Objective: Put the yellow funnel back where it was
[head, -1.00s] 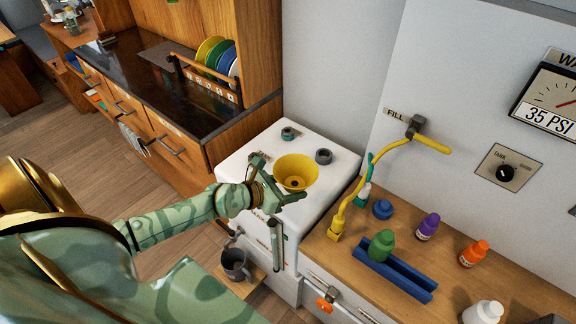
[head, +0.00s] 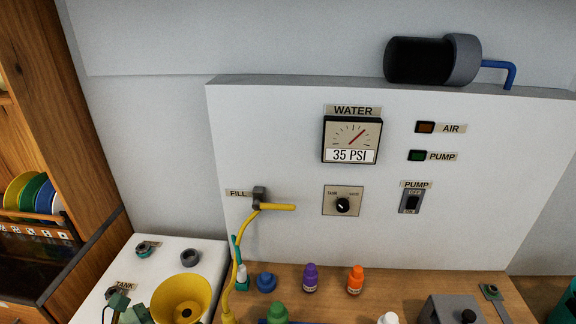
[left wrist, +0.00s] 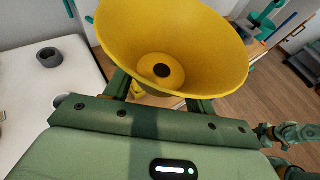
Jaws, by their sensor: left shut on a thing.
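The yellow funnel (head: 182,300) is at the lower left of the head view, over the white tank top (head: 215,252); its bottom is hidden. In the left wrist view the funnel (left wrist: 172,45) fills the upper middle, its wide mouth and dark centre hole showing. My left gripper (head: 132,312) is shut on the funnel, mostly cut off by the frame's lower edge; its fingers also show below the cone in the left wrist view (left wrist: 160,97). Whether the funnel touches the tank top is unclear.
Right of the funnel are a yellow hose (head: 239,262), a blue cap (head: 265,281) and several bottles on the wooden counter (head: 330,294). A panel with a gauge (head: 351,141) stands behind.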

